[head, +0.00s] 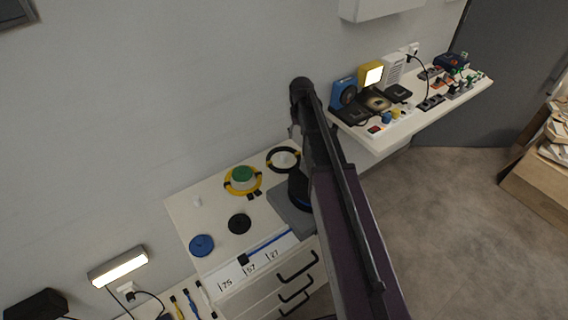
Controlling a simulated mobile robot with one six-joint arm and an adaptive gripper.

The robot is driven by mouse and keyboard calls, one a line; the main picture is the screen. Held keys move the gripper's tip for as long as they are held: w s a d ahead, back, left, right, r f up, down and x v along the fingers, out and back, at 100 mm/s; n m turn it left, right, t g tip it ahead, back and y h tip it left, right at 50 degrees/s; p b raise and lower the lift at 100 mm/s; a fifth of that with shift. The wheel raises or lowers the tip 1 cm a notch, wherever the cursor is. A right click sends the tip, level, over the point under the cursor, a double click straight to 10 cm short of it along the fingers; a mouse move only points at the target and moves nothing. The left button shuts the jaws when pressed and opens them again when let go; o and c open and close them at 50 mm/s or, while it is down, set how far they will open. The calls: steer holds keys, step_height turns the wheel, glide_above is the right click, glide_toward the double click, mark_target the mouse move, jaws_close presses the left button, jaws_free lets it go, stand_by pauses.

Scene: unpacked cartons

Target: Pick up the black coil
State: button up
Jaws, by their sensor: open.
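The black coil (269,161) is a dark ring lying on the white cabinet top (192,222), near its back edge by the wall. A pale round patch shows inside the ring. My arm passes just to its right, and the coil's right edge lies close to the arm in the picture. I cannot make out my gripper's fingers; they are not visible past my arm in the head view. Nothing visible is gripping the coil.
Beside the coil lie a yellow coil (229,188) with a green roll (242,174), a black disc (240,223) and a blue disc (202,245). A grey slab (282,207) lies partly behind my arm. A crowded wall shelf (376,143) stands right.

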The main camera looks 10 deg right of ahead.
steer(key=b, duration=0.6)
glide_above(299, 156)
steer(key=shift+s+a+f, duration=0.1)
steer(key=shift+a+f, duration=0.05)
steer(key=shift+f, duration=1.5)
steer(key=shift+s+a+f, duration=0.1)
steer(key=shift+f, duration=1.55)
steer(key=shift+f, duration=0.1)
steer(key=f+b, duration=0.3)
steer(key=shift+w+d+f+b, duration=0.15)
steer(key=shift+d+f+b, duration=0.1)
steer(key=shift+d+b, duration=0.1)
steer(key=shift+a+f+b, duration=0.1)
steer(key=shift+f+b, duration=0.65)
jaws_close()
